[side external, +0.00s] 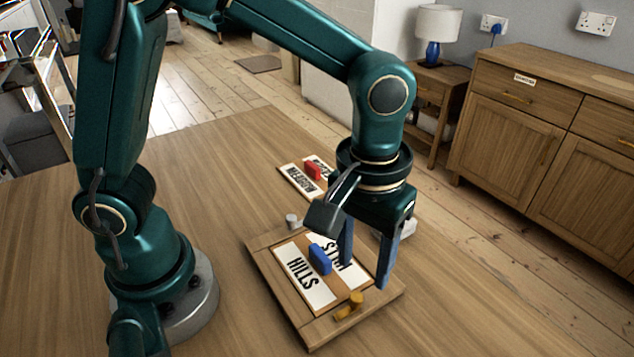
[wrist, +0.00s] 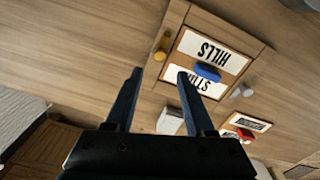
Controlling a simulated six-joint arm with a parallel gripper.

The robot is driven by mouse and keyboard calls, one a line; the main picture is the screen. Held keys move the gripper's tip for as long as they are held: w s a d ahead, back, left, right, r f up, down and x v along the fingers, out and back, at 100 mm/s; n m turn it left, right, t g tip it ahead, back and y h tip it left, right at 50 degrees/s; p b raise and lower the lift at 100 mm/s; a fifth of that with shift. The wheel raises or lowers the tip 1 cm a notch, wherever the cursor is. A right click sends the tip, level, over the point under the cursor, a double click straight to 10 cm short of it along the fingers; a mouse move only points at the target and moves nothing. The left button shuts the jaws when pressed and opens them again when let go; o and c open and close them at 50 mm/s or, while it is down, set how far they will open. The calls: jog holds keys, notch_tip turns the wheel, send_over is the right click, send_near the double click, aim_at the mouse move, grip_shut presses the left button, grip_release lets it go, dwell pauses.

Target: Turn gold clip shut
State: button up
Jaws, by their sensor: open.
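The gold clip (side external: 350,306) sits on the near rim of a wooden frame (side external: 318,333). It also shows at the frame's edge in the wrist view (wrist: 161,48). I cannot tell whether it overlaps the panel. The panel in the frame carries a blue handle (side external: 319,260) between a white HILLS card (side external: 304,284) and a second card (wrist: 187,83), partly hidden. A grey clip (side external: 292,221) is at the frame's opposite side. My gripper (side external: 365,272) points down over the frame's right part, open and empty, apart from the gold clip. Its fingers also show in the wrist view (wrist: 160,74).
A panel with a red handle (side external: 312,171) and a MEADOW card (side external: 300,181) lies behind the frame. A pale block (side external: 407,228) stands beside the frame, partly behind my gripper. The tabletop left of the frame is clear.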

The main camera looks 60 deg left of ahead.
aim_at(356, 296)
jog(key=shift+s+d+f, duration=0.15)
jog(key=shift+s+f, duration=0.05)
jog(key=shift+f, duration=0.2)
jog(key=shift+s+d+f, duration=0.1)
jog(key=shift+s+f, duration=0.1)
jog(key=shift+f, duration=2.4)
grip_shut()
